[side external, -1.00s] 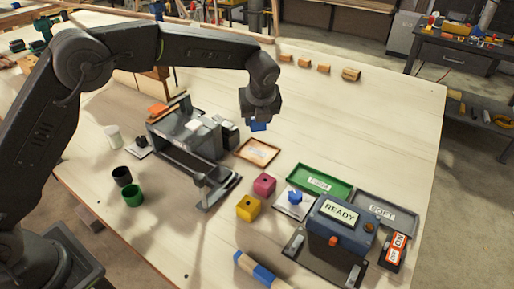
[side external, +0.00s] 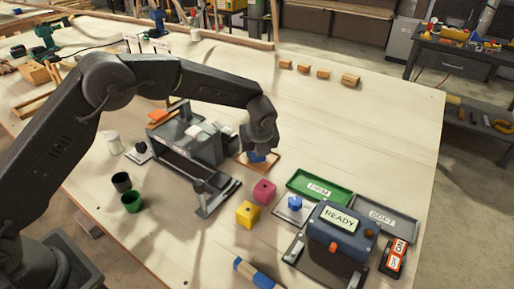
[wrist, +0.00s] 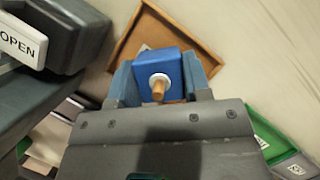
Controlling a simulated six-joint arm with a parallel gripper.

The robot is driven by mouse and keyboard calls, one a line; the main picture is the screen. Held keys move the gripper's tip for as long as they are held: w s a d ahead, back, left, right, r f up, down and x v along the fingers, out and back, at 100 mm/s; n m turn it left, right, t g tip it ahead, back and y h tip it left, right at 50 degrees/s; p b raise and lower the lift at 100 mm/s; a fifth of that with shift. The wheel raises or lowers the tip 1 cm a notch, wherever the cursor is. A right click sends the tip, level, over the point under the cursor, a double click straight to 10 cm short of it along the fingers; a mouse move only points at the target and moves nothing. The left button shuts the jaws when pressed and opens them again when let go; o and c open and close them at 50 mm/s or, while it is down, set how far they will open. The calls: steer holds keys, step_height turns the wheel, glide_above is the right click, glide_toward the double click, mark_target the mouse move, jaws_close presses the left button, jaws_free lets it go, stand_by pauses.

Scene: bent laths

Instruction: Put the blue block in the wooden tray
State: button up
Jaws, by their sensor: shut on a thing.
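My gripper (side external: 258,152) is shut on the blue block (wrist: 158,68), which has a white ring and a wooden peg on the face toward the wrist camera. The block also shows in the side view (side external: 257,157), mostly hidden by my gripper. The wooden tray (side external: 272,166) is below and behind the block in the side view. In the wrist view the tray's brown rim (wrist: 190,30) shows beyond the block. The block is over the tray; I cannot tell whether it touches the tray floor.
A grey machine (side external: 190,140) stands close left of the tray. A pink block (side external: 264,191) and a yellow block (side external: 248,213) sit in front. A green tray (side external: 319,187), a grey tray (side external: 386,217) and a blue READY box (side external: 342,231) are to the right. The table behind is mostly clear.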

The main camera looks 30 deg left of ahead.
steer(key=o, duration=0.9)
steer(key=shift+r, duration=0.1)
steer(key=v, duration=1.2)
steer(key=s+a+r+n+h, duration=0.1)
steer(key=s+a+r+n, duration=0.3)
steer(key=s+r+n, duration=0.3)
steer(key=s+a+r+n+h, duration=0.1)
steer(key=s+a+r+n, duration=0.4)
steer(key=s+n, duration=0.3)
steer(key=shift+s+a+f+n+t+h, duration=0.2)
steer(key=shift+s+a+f+n+t, duration=0.25)
steer(key=shift+s+n, duration=2)
steer(key=shift+s+a+f+n+t+h, duration=0.2)
steer(key=shift+s+a+f+n+t, duration=0.25)
steer(key=shift+s+n, duration=2)
steer(key=shift+s+a+f+n+t+h, duration=0.25)
steer(key=shift+s+a+f+n, duration=0.6)
steer(key=shift+s, duration=2.95)
